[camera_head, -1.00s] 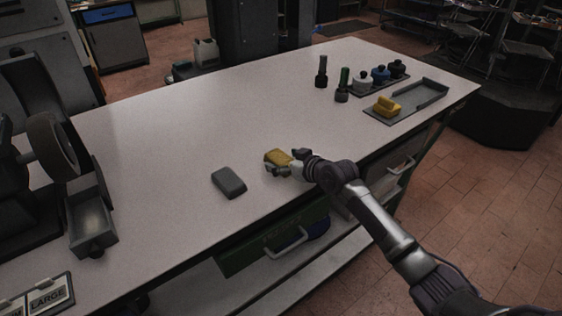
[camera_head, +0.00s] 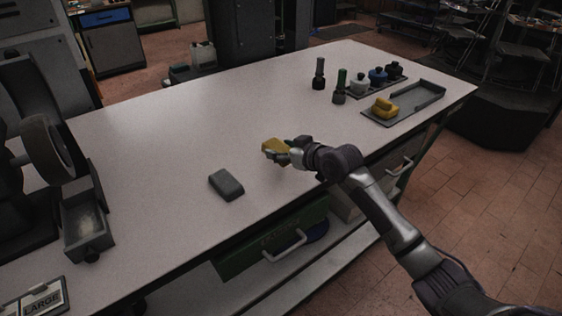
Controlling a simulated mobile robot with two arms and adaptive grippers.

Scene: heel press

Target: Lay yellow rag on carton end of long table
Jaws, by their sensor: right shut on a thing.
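The folded yellow rag (camera_head: 275,146) is in the fingers of my right gripper (camera_head: 284,152), near the middle of the long table (camera_head: 180,130). The gripper is shut on it, and the fingers hide part of the rag. The rag appears a little above the tabletop. A second folded yellow cloth-like thing (camera_head: 385,107) lies in the grey tray (camera_head: 432,95) at the table's far right end. I cannot make out a carton on the table. My left gripper is not in view.
A dark grey block (camera_head: 226,184) lies just left of the gripper. Two dark upright bottles or torches (camera_head: 319,74) and several small jars (camera_head: 378,77) stand at the far end. A machine with a wheel (camera_head: 45,147) and a metal drawer (camera_head: 87,222) is at left. The table's left-middle is clear.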

